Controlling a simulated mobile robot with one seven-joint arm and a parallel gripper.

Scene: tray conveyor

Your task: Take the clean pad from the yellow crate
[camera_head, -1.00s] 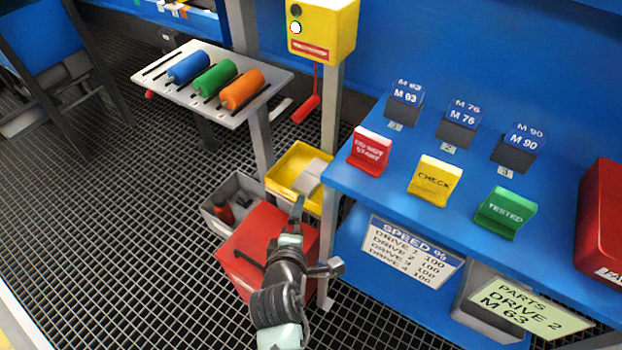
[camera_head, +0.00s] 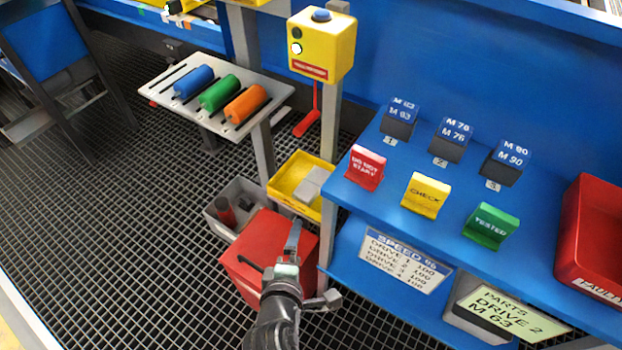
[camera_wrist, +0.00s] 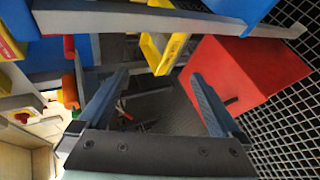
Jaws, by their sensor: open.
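The yellow crate (camera_head: 275,193) stands low between two posts, left of the blue bench. A light grey pad (camera_head: 312,183) lies inside it at the right; whether it is one piece or two is hard to tell. My gripper (camera_head: 294,226) is open and empty, above the red box and just short of the crate's near edge. In the wrist view my gripper (camera_wrist: 160,76) shows its two fingers spread apart, with the yellow crate (camera_wrist: 152,55) beyond them at the top. The pad is not clear in that view.
A red box (camera_head: 245,265) stands under my gripper, and a grey crate (camera_head: 214,219) with dark items is left of the yellow one. A post (camera_head: 329,130) with a yellow control box (camera_head: 325,45) rises beside the crate. The blue bench (camera_head: 380,205) edge is close at right.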

